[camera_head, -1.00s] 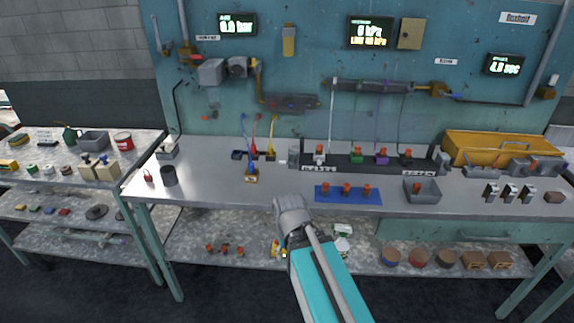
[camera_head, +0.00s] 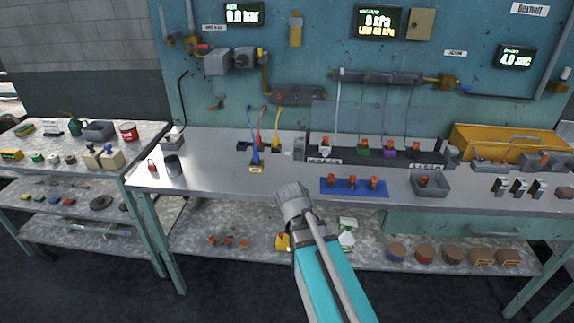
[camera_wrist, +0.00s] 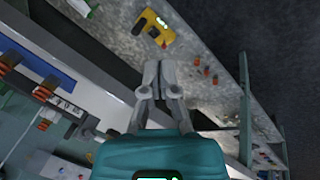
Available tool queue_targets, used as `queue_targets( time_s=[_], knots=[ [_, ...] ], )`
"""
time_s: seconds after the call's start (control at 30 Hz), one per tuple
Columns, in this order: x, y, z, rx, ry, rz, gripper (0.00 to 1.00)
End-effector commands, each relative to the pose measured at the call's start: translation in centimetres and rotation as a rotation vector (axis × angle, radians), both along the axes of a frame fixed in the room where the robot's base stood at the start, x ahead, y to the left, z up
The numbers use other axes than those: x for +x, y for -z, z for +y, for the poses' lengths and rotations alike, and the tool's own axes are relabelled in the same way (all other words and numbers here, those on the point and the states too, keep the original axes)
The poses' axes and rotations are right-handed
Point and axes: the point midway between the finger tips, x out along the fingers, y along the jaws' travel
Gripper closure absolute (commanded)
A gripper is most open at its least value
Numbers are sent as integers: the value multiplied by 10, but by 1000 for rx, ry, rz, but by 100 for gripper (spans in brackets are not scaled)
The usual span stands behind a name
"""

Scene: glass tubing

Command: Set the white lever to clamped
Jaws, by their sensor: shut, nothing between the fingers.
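A white piece with an orange-red top (camera_head: 324,148) stands at the left end of the black rail on the bench, below a white line down the wall. It seems to be the white lever, but it is too small to tell its position. A green piece (camera_head: 363,149) and a purple piece (camera_head: 390,150) stand to its right. My gripper (camera_wrist: 161,68) is shut and empty in the wrist view, above the lower shelf in front of the bench edge. In the head view my grey wrist end is below and left of the rail, well apart from it.
A blue mat (camera_head: 340,190) with orange-topped pieces lies in front of the rail, and a grey tray (camera_head: 445,188) is to its right. Blue, red and yellow upright pieces stand left of the rail. A yellow tool (camera_wrist: 155,27) lies on the lower shelf.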

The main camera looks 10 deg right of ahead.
Motion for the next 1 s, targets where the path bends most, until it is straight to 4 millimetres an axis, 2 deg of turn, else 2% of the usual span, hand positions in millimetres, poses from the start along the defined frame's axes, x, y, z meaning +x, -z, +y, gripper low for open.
queue_targets(
  time_s=[0.03,0.13,0.5,0.7,1.0],
  knots=[
    [14,7,-5,-45,-56,-19,100],
    [36,9,-15,-150,-179,-51,100],
    [115,5,-41,-583,-633,-101,100],
    [152,-1,-46,-828,-858,-80,100],
    [201,-10,-43,-1191,-1157,-3,100]
  ],
)
